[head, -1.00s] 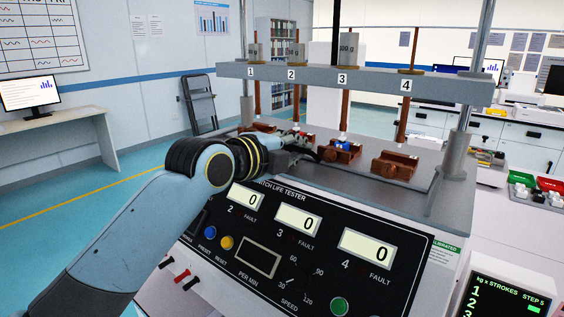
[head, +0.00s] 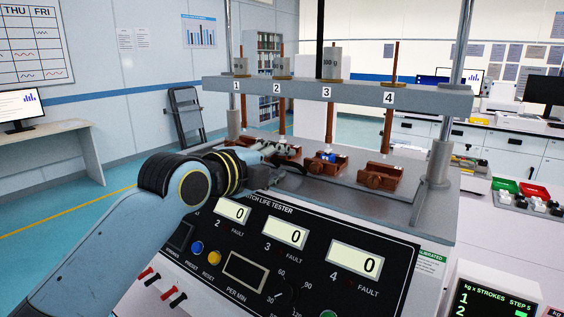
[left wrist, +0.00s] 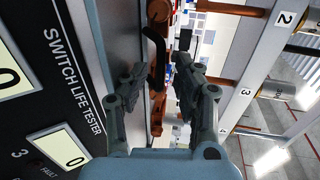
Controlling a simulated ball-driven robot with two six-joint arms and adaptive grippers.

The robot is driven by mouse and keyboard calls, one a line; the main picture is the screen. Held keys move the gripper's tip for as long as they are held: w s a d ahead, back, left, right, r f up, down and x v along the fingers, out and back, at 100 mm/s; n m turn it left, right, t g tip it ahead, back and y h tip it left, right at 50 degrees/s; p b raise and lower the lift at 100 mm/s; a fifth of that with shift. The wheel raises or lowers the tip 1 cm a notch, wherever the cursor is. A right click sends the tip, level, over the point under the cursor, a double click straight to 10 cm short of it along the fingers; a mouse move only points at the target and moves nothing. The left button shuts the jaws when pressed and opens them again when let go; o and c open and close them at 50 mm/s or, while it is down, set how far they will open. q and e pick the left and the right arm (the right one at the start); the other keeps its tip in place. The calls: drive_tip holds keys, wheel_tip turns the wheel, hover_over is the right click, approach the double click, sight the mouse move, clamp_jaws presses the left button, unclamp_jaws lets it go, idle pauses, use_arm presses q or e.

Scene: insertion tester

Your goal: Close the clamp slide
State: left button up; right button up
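The tester's deck carries reddish-brown clamps under the numbered stations. The station 3 clamp (head: 326,165) holds a small blue switch (head: 327,157). The station 4 clamp (head: 381,177) stands to its right. The station 2 clamp (head: 291,152) is partly hidden behind my gripper. My left gripper (head: 296,165) is low over the deck, just left of the station 3 clamp. In the left wrist view its two fingers (left wrist: 160,88) are apart, with brown clamp parts and a black bent handle (left wrist: 156,52) seen beyond and between them. I cannot tell whether they touch. My right gripper is not in view.
A grey crossbar (head: 345,91) numbered 1 to 4 spans the deck on metal posts (head: 442,150), with rods hanging down to the clamps. The sloped black control panel (head: 285,262) lies in front. Red and green trays (head: 520,190) stand at the right.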

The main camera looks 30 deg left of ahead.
use_arm(q)
drive_tip(key=d+v, duration=0.1)
drive_tip(key=v, duration=0.5)
drive_tip(key=shift+s+a, duration=0.2)
drive_tip(key=shift+a, duration=0.3)
